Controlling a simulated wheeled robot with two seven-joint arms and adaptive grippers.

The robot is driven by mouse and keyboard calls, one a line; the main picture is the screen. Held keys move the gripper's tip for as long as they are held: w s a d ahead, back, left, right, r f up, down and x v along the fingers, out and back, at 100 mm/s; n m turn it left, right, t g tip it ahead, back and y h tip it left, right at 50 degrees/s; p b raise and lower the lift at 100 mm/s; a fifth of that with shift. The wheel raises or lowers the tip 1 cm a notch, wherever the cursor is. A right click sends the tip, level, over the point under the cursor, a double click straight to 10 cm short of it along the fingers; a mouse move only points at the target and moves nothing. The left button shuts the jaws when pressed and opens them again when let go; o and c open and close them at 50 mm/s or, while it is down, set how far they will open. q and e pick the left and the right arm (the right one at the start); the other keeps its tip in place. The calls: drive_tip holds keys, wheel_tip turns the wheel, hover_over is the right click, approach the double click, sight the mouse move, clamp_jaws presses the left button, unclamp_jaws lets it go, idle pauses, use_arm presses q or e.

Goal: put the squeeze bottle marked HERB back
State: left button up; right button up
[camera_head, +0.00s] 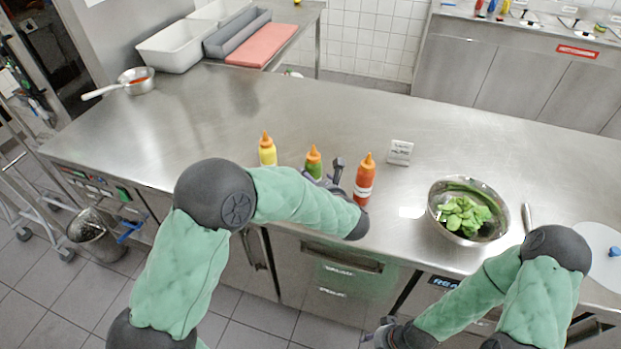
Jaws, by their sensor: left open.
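Three squeeze bottles with orange caps stand upright in a row near the counter's front edge: a yellow one (267,152), a green one (313,164) and a red one (364,182). The labels are too small to read; the green bottle fits the name HERB. My left gripper (327,174) is open at the green bottle, with one dark finger showing between the green and red bottles.
A small white sign (399,152) stands behind the red bottle. A metal bowl of green leaves (467,212) is to the right, beside a white round board (598,250). A saucepan (137,81) sits at the far left.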

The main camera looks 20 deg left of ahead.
use_arm(q)
drive_tip(key=p+v, duration=0.2)
drive_tip(key=v, duration=0.7)
drive_tip(key=shift+s+d, duration=0.2)
drive_tip(key=shift+s, duration=0.1)
drive_tip(key=shift+r, duration=0.1)
